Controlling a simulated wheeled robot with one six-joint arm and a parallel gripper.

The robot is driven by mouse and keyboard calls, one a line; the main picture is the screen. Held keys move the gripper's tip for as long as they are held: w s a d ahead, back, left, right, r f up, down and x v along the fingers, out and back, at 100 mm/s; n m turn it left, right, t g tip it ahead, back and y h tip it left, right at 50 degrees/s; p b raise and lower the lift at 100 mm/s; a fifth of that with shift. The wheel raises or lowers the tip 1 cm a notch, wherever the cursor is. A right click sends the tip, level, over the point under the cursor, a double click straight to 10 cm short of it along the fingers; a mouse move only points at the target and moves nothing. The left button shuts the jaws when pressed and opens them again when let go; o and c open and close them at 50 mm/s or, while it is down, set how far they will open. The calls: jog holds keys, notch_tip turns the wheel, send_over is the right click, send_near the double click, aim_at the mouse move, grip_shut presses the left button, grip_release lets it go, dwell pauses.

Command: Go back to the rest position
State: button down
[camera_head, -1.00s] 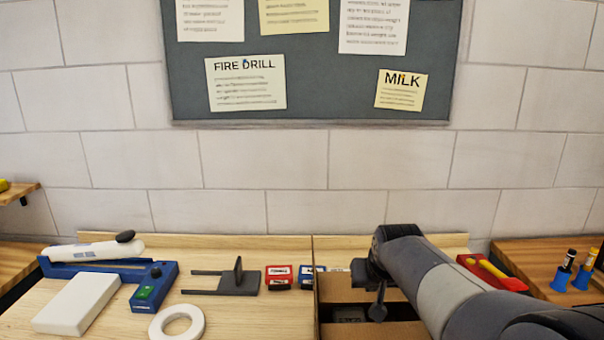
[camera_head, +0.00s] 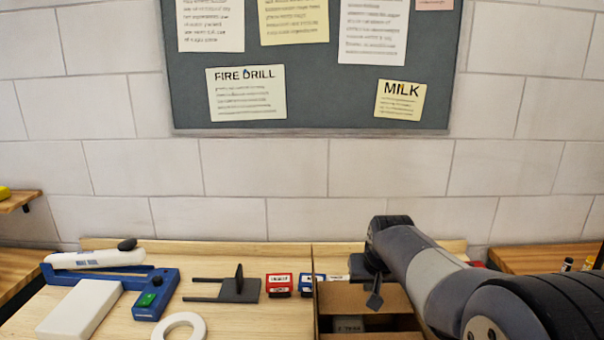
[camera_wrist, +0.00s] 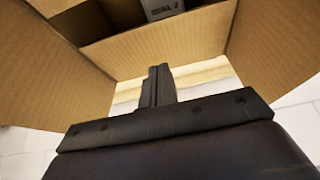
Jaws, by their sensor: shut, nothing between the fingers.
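My gripper (camera_head: 374,300) is at the right of the bench, above the open cardboard box (camera_head: 393,297) in the head view. In the wrist view my gripper (camera_wrist: 158,72) is shut with nothing between its fingers. The box's flaps (camera_wrist: 60,75) surround the fingers in that view. A grey item with lettering (camera_wrist: 163,8) lies inside the box, partly hidden by its wall. It also shows in the head view (camera_head: 348,325).
A blue device with a green button (camera_head: 152,296), a white block (camera_head: 80,308), a white ring (camera_head: 180,327), a dark forked part (camera_head: 230,287) and small red (camera_head: 279,283) and blue boxes stand left of the cardboard box. A wall with a notice board (camera_head: 310,110) is behind.

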jog(key=w+v, duration=0.1)
jog(key=v, duration=0.6)
jog(key=shift+r+b, duration=0.25)
jog(key=shift+b, duration=0.2)
jog(key=shift+w, duration=0.15)
